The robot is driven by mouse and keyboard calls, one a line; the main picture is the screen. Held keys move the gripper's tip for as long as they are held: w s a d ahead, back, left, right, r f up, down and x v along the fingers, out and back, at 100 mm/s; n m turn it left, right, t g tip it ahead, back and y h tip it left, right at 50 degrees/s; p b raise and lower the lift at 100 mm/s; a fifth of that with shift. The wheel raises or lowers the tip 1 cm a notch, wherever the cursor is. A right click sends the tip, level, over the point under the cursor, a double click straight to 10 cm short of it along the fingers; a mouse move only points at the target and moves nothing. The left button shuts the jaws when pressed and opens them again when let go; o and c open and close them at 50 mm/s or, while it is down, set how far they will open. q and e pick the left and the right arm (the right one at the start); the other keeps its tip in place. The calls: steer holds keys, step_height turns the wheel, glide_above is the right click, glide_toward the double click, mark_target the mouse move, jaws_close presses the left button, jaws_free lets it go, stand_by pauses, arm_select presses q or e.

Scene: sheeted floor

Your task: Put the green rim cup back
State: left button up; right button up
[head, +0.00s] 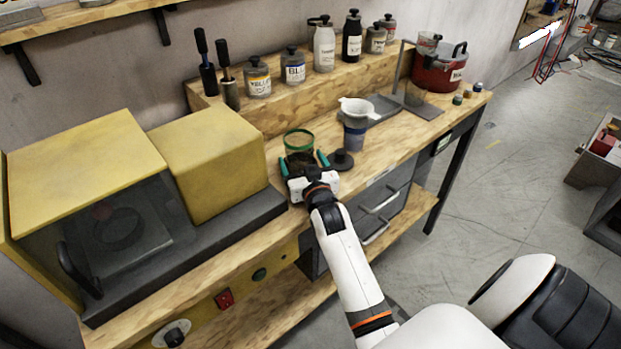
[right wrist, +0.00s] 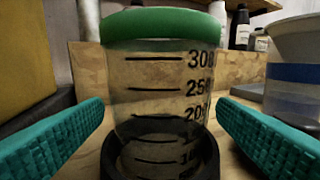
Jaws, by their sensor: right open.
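The green rim cup (head: 299,144) stands upright on the wooden bench in the head view. It is clear with dark volume marks, and its base sits in a black ring or holder. In the right wrist view the cup (right wrist: 160,90) fills the middle. My right gripper (head: 303,165) is open in front of the cup, with one teal fingertip on each side and a gap between each finger and the cup in the right wrist view. My left gripper is not in view.
A blue-banded container with a white funnel (head: 356,110) and a black lid-like piece (head: 342,160) stand right of the cup. A yellow machine (head: 205,165) stands left. Several bottles (head: 324,45) line the raised shelf behind. A red pot (head: 439,70) is farther right.

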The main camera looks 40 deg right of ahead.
steer(key=v, duration=0.9)
steer(key=shift+s+r+b, duration=0.1)
steer(key=shift+s+b, duration=0.05)
steer(key=shift+b, duration=0.2)
